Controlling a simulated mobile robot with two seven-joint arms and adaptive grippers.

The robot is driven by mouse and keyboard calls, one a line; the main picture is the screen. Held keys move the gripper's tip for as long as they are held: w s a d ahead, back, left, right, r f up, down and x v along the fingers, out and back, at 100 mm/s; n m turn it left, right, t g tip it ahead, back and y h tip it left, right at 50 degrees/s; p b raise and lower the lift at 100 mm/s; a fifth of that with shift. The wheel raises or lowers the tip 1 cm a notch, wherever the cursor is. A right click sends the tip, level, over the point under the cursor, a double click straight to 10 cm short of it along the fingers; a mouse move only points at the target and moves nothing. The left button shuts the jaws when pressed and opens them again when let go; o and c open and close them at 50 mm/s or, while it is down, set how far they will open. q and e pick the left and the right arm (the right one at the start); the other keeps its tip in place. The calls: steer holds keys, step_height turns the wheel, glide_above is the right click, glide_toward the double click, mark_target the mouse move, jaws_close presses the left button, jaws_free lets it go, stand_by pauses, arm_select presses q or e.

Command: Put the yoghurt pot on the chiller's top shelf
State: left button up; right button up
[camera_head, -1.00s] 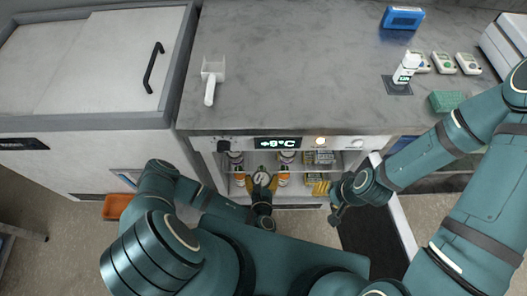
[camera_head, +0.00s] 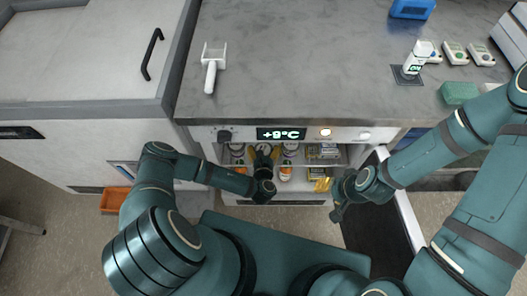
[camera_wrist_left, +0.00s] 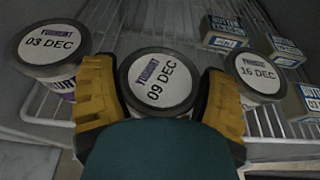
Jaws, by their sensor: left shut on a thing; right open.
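The yoghurt pot marked 09 DEC (camera_wrist_left: 158,85) has a white lid with a dark rim. My left gripper (camera_head: 263,156) is shut on it, with its yellow fingers either side of the pot, as the left wrist view shows. The gripper reaches into the open chiller (camera_head: 225,133) at its top wire shelf (camera_wrist_left: 130,42). Whether the pot's base touches the shelf is hidden. My right gripper (camera_head: 338,208) is open and empty beside the open chiller door (camera_head: 402,212).
Pots marked 03 DEC (camera_wrist_left: 52,45) and 16 DEC (camera_wrist_left: 255,75) stand left and right of the held pot. Butter packs (camera_wrist_left: 222,32) lie at the right. The worktop (camera_head: 290,70) is above the chiller.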

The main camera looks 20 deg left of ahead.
arm_select(q)
steer(key=shift+r, duration=0.1)
steer(key=o, duration=1.2)
steer(key=shift+c, duration=0.2)
steer(key=shift+s+d+r, duration=0.1)
steer(key=shift+s, duration=0.1)
steer(key=p+v, duration=0.3)
steer(key=v, duration=0.8)
steer(key=shift+s+p, duration=0.3)
steer(key=shift+d, duration=0.1)
